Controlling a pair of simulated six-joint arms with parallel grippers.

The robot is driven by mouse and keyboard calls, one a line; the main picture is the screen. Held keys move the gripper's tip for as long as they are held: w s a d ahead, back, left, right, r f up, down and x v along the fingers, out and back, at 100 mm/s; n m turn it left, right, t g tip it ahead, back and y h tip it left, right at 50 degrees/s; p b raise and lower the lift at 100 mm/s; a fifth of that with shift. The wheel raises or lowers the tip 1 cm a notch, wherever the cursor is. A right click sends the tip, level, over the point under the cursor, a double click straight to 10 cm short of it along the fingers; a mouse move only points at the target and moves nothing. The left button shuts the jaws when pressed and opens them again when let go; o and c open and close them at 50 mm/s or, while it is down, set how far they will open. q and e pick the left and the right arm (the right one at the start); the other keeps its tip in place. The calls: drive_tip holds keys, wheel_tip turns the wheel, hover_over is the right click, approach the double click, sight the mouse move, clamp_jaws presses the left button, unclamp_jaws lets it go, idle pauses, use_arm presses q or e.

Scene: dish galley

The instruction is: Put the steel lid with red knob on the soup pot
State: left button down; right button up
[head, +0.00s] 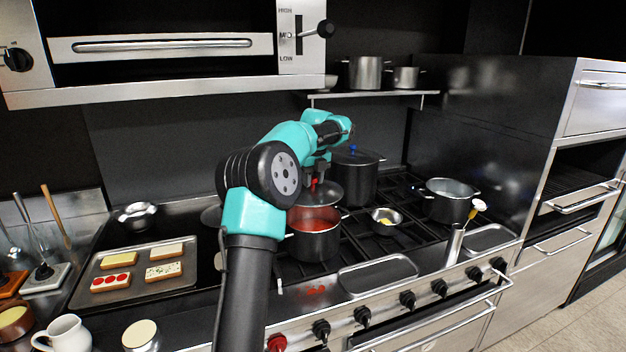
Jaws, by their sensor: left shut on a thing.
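The steel lid with red knob (322,194) is held above the soup pot (315,243), toward its back rim. The pot is dark, with red soup visible inside, and stands on the stove's front burners. My left gripper (314,182) is shut on the lid's red knob; the forearm hides part of the fingers. The lid looks tilted and apart from the pot, with the red soup showing below it. My right gripper is not in view.
A tall dark pot with a blue-knobbed lid (354,176) stands close behind. An open pot (449,199) and a small steel bowl (386,219) are to the right. A tray with bread slices (137,290) lies left. A steel shelf (372,98) hangs above.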

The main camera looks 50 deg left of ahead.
use_arm(q)
drive_tip(key=shift+f, duration=0.15)
drive_tip(key=shift+f, duration=3.55)
drive_tip(key=shift+f, duration=0.65)
idle(0.4)
drive_tip(key=shift+c, duration=0.9)
unclamp_jaws()
drive_tip(key=shift+r, duration=0.15)
drive_tip(key=shift+r, duration=3.35)
drive_tip(key=shift+d, duration=0.1)
